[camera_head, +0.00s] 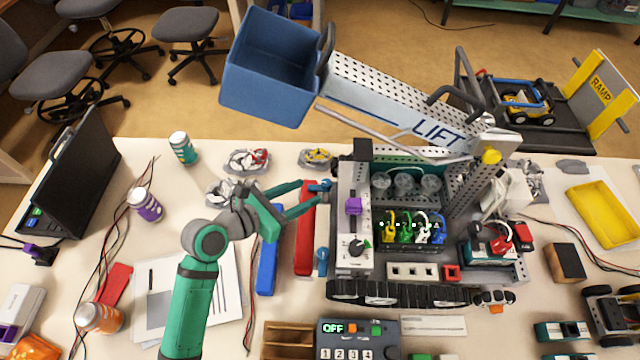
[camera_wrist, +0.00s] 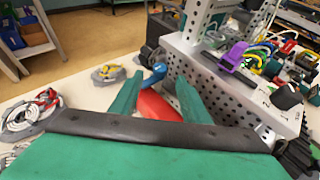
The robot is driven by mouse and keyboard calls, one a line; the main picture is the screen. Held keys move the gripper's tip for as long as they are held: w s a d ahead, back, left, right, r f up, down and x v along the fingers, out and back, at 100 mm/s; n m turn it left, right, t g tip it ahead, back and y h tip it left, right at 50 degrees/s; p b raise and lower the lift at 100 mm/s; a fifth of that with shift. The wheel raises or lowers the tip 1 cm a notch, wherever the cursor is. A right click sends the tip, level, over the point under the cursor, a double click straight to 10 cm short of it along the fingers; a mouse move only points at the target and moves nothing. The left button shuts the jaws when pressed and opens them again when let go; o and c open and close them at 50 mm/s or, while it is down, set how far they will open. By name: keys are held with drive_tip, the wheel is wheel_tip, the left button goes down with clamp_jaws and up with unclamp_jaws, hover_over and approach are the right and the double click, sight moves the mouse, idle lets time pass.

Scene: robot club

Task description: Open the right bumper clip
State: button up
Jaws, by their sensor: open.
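A tracked robot vehicle (camera_head: 352,225) stands on the table, with a red bumper bar (camera_head: 305,238) along its left end. Two blue clips show there: a far one (camera_head: 325,184) and a near one (camera_head: 322,261). My gripper (camera_head: 309,190) is open at the far clip, its green fingertips close around it. In the wrist view the blue clip (camera_wrist: 154,74) shows beyond and between my green fingers (camera_wrist: 157,88), above the red bumper (camera_wrist: 152,104). I cannot tell if the fingers touch it. The near clip is not visible in the wrist view.
A blue bar (camera_head: 268,262) lies left of the bumper, under my arm. The lift arm (camera_head: 400,100) with its blue bucket (camera_head: 268,80) rises above the far side. A purple lever (camera_head: 353,206) stands on the vehicle. A control box (camera_head: 358,340) sits in front.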

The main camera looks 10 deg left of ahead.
sight(325, 184)
drive_tip(key=x, duration=0.7)
drive_tip(key=shift+d, duration=0.1)
drive_tip(key=c, duration=1.1)
drive_tip(key=shift+o, duration=0.2)
